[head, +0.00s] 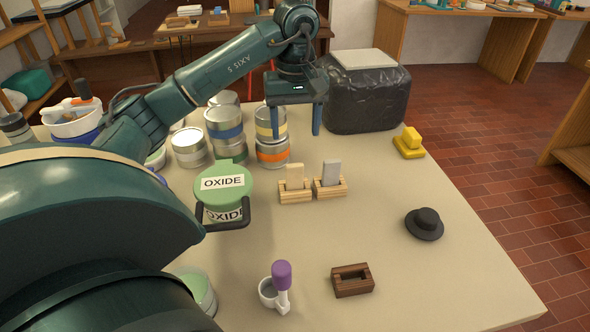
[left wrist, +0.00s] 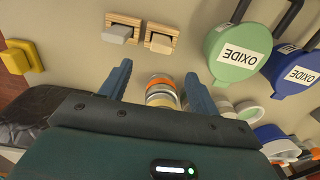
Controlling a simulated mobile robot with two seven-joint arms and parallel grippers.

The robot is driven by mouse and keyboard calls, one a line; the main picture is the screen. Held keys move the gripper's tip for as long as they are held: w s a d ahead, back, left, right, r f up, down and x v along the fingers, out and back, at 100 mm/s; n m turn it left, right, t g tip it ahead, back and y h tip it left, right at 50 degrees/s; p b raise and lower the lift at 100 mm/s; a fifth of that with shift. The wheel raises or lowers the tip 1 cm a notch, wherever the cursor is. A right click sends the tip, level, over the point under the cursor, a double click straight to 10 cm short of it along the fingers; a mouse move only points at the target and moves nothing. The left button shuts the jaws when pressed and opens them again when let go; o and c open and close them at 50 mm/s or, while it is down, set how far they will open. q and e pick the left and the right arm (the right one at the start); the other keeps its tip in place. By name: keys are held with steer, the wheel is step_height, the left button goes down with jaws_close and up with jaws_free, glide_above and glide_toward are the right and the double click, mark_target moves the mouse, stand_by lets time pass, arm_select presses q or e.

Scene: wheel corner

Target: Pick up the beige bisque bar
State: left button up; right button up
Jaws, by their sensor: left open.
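The beige bisque bar (head: 295,173) stands upright in a light wooden holder (head: 295,194) on the table. In the left wrist view the bar (left wrist: 160,42) shows at the top, beyond the fingertips. A grey bar (head: 331,172) stands in a similar holder (head: 330,189) just to its right; it also shows in the left wrist view (left wrist: 116,34). My left gripper (head: 296,133) is open and empty, pointing down behind and above the bars, apart from them. My right gripper is not in view.
Stacked tins (head: 272,152) stand behind the beige bar's holder, close below the left gripper. A green OXIDE container (head: 224,186) with a black handle stands to the left. A black covered block (head: 366,95) is behind right. The table right of the holders has free room.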

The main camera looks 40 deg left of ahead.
mark_target(295, 165)
arm_select(q)
step_height(295, 165, down, 6)
steer(key=shift+s+d+f, duration=0.1)
steer(key=shift+s, duration=0.05)
steer(key=shift+f, duration=3.1)
steer(key=c, duration=1.1)
